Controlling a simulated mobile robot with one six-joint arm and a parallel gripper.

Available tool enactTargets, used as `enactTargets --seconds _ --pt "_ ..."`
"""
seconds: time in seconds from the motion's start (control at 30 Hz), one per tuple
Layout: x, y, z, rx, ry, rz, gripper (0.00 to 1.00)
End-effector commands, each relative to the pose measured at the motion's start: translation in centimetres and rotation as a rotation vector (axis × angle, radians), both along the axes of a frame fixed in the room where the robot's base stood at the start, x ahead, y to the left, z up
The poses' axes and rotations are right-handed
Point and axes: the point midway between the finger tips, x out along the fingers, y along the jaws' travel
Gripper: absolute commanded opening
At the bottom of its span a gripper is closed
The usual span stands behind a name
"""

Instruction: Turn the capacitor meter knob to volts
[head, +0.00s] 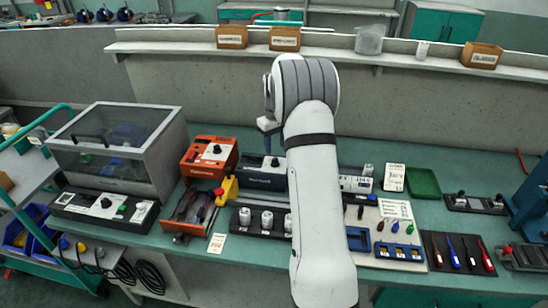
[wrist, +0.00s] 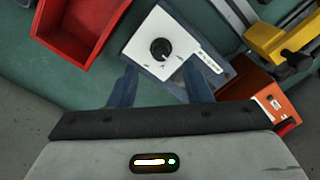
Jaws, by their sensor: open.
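A box-shaped meter with a white face (wrist: 140,42) and a black round knob (wrist: 161,49) lies ahead of my gripper in the wrist view. I take it for the capacitor meter; its label strip and dial marks are too small to read, so I cannot tell the knob's setting. In the head view it appears as the dark box (head: 260,180) on the bench, partly hidden by my arm. My gripper (wrist: 160,84) is open, its two blue fingers apart and empty. The knob is beyond the fingertips, roughly centred between them. In the head view my gripper (head: 268,127) hangs above the box.
An orange instrument (head: 205,158) stands left of the meter, with a yellow clamp (head: 228,190) in front of it. A red bin (wrist: 78,28) shows close by in the wrist view. A clear-lidded case (head: 115,150) stands farther left. The wall is behind.

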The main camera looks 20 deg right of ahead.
Motion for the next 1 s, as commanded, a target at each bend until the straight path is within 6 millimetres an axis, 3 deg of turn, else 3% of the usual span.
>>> enactTargets --seconds 0.2,0.4,0.73,1.0 --pt "-0.1 0.1 -3.7 0.001 0.004 0.0 0.45" --pt "-0.1 0.1 -5.8 0.001 0.002 0.0 0.45" --pt "0.0 0.2 -6.2 0.0 0.0 0.001 0.45" --pt "0.0 0.2 -6.2 0.0 0.0 0.001 0.23"
